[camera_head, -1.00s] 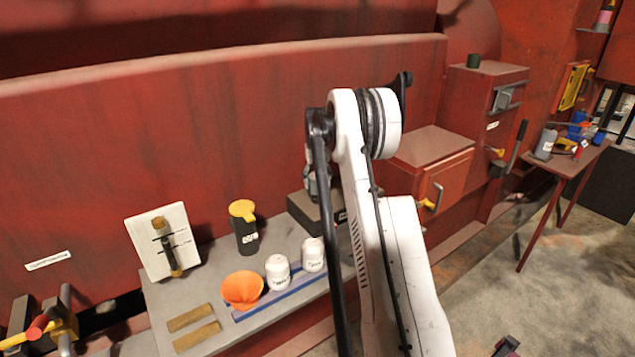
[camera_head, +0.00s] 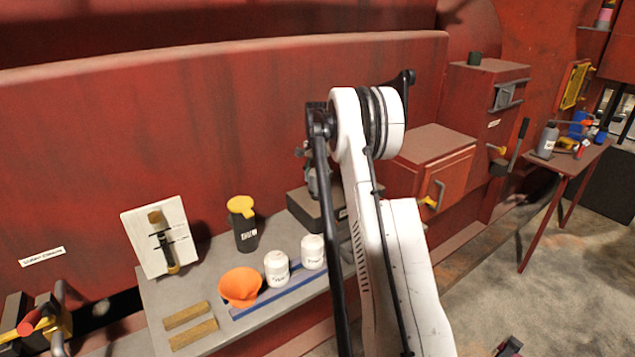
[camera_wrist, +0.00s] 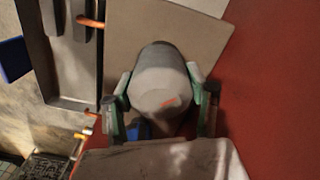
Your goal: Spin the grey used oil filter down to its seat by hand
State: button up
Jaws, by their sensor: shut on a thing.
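The grey oil filter (camera_wrist: 158,75) shows in the wrist view as a rounded canister with a small red-orange mark on its near face. My gripper (camera_wrist: 158,88) is shut on it, with a green-lined finger against each side. The seat under the filter is hidden by its body, so I cannot tell whether a gap remains there. In the head view my gripper (camera_head: 317,178) is mostly hidden behind my arm, over a dark box (camera_head: 300,208) at the back of the shelf. The filter cannot be made out there.
A red wall (camera_wrist: 275,80) rises close beside my gripper.

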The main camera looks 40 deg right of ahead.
jog(key=m+b, duration=0.1)
jog(key=m, duration=0.3)
jog(key=shift+f, duration=0.1)
jog(key=m+b, duration=0.1)
jog(key=m, duration=0.3)
jog(key=shift+m, duration=0.4)
jog(key=o, duration=1.5)
